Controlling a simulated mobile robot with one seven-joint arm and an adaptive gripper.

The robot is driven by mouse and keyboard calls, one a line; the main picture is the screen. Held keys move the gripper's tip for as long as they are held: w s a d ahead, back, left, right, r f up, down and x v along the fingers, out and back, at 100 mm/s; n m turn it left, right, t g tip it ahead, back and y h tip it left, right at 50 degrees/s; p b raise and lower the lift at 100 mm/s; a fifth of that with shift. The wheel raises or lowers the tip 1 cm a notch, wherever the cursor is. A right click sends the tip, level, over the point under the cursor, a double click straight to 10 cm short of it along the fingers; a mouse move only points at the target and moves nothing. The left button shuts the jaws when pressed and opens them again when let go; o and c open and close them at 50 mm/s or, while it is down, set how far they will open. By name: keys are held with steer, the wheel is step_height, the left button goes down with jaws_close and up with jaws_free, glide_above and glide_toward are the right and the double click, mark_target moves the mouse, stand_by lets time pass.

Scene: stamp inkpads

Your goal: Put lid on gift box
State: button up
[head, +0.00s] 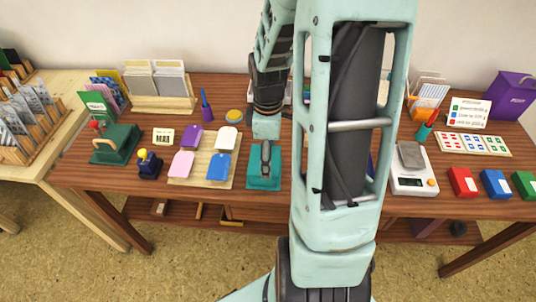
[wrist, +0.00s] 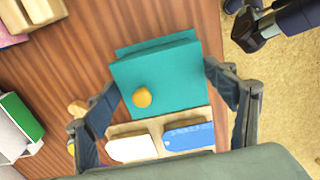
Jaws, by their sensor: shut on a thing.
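My gripper (head: 266,158) points down over the teal gift box (head: 263,184) in the middle of the table. In the wrist view my gripper (wrist: 160,80) has its fingers on both sides of a square teal lid (wrist: 165,77) with a round yellow knob (wrist: 142,97). It is shut on the lid. A strip of teal (wrist: 154,42) shows past the lid's far edge, which looks like the box beneath. The lid hides most of the box. I cannot tell whether lid and box touch.
A tag board (head: 176,180) with purple, white, pink and blue tags lies just left of the box. A green stamp press (head: 117,144) and small dark blue stamper (head: 149,166) stand farther left. My arm hides the table right of the box; a scale (head: 413,178) stands beyond.

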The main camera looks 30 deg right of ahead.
steer(key=shift+f, duration=0.45)
stand_by(1.1)
stand_by(0.3)
steer(key=o, duration=1)
steer(key=shift+o, duration=0.4)
steer(key=shift+r, duration=0.1)
steer(key=shift+r+p, duration=3.15)
steer(key=shift+r, duration=0.3)
